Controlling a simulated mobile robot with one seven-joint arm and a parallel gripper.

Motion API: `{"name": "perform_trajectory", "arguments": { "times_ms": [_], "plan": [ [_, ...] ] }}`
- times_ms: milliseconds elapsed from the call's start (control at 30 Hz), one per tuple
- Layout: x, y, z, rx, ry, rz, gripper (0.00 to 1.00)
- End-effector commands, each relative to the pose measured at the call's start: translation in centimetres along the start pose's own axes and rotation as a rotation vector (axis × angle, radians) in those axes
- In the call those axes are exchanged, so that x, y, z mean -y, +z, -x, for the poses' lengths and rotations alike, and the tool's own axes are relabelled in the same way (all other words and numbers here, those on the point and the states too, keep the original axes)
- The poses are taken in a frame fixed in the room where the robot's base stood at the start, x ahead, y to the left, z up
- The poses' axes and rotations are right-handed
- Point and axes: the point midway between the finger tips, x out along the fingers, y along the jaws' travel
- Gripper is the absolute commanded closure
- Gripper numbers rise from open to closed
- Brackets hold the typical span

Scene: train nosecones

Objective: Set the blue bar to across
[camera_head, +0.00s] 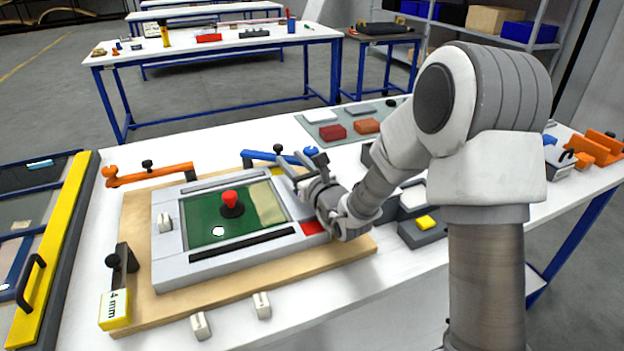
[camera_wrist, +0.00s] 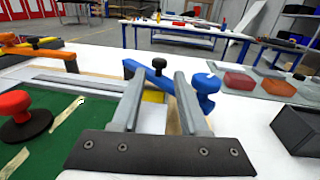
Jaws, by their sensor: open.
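The blue bar (camera_head: 270,156) lies at the back right of the wooden board, with a dark knob near its middle and a blue knob at its right end. My gripper (camera_head: 299,160) is open, over the right side of the grey frame. The wrist view shows my gripper (camera_wrist: 159,84) with its two fingers apart, pointing toward the bar, which shows between them. I cannot tell whether a fingertip touches it.
An orange bar (camera_head: 150,175) lies at the back left of the wooden board (camera_head: 200,315). A red knob (camera_head: 231,200) stands on the green panel in the grey frame. A "4 mm" block (camera_head: 115,309) is at front left. Dark boxes (camera_head: 412,205) stand right of my gripper.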

Motion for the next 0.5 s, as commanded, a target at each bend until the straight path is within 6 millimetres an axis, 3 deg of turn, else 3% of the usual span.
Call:
{"name": "perform_trajectory", "arguments": {
  "times_ms": [300, 500],
  "plan": [
    [0.0, 0.1, 6.5, -0.001, -0.002, -0.001, 0.56],
    [0.0, 0.0, 8.9, -0.002, -0.001, 0.0, 0.56]
  ]
}}
